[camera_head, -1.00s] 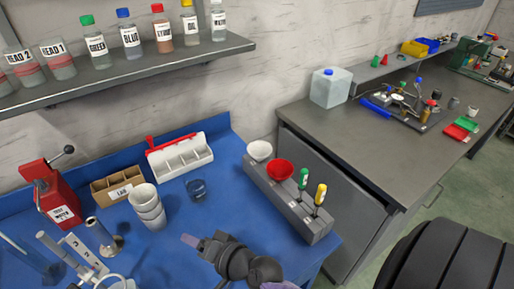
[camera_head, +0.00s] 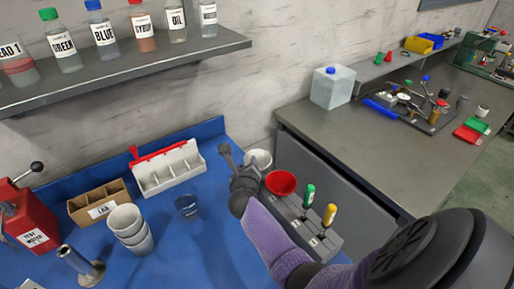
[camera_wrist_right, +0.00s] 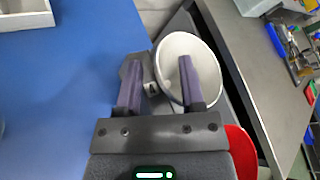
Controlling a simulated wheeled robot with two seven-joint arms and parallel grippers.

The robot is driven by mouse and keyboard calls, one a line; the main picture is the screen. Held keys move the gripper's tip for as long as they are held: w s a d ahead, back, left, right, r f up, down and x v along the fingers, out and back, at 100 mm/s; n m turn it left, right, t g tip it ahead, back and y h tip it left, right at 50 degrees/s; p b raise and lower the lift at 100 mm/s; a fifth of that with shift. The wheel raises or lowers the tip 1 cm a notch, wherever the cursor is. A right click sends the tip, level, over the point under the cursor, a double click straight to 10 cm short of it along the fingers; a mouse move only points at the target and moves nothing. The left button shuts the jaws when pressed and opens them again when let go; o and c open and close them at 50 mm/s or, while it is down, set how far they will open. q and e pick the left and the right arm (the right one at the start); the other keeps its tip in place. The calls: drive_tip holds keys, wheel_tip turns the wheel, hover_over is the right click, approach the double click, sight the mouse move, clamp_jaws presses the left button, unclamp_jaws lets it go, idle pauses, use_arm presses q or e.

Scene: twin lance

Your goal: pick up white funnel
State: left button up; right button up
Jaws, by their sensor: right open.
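The white funnel (camera_head: 262,157) sits at the far end of the grey holder (camera_head: 325,245), partly hidden behind my right gripper (camera_head: 238,160). In the right wrist view the funnel (camera_wrist_right: 206,52) shows its wide round mouth. My right gripper (camera_wrist_right: 161,62) is open and empty. One finger overlaps the funnel's mouth and the other is to the left of its rim, so the near wall of the funnel lies between them in that view. I cannot tell whether a finger is down inside the mouth or touches it. My left gripper is not in view.
A red funnel (camera_head: 281,183) is right beside the white one, followed by green (camera_head: 308,197) and yellow (camera_head: 328,215) screwdrivers in the same holder. A glass (camera_head: 186,205), stacked white cups (camera_head: 130,228) and a white divided tray (camera_head: 168,172) stand to the left on the blue bench.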

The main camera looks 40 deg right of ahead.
drive_tip(key=shift+w+d, duration=0.1)
clamp_jaws()
idle(0.4)
